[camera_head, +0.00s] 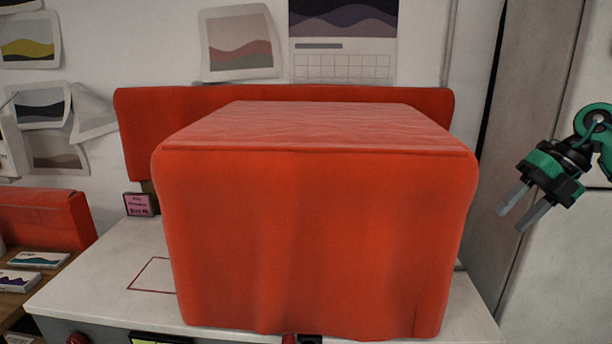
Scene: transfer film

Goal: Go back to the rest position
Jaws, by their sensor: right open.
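My right gripper (511,209) is at the right side of the head view, in the air. Its two grey fingers are apart, pointing down and left, with nothing between them. In the picture it lies to the right of a large red covered box-like thing (318,235) and apart from it. My left gripper is not in the head view.
The red thing stands on a white table (100,277) and hides much of it. A red panel (140,130) is behind it. A small pink-labelled box (139,204) stands at the back left. Another red thing (45,219) is at far left. A red outline (152,276) marks bare tabletop.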

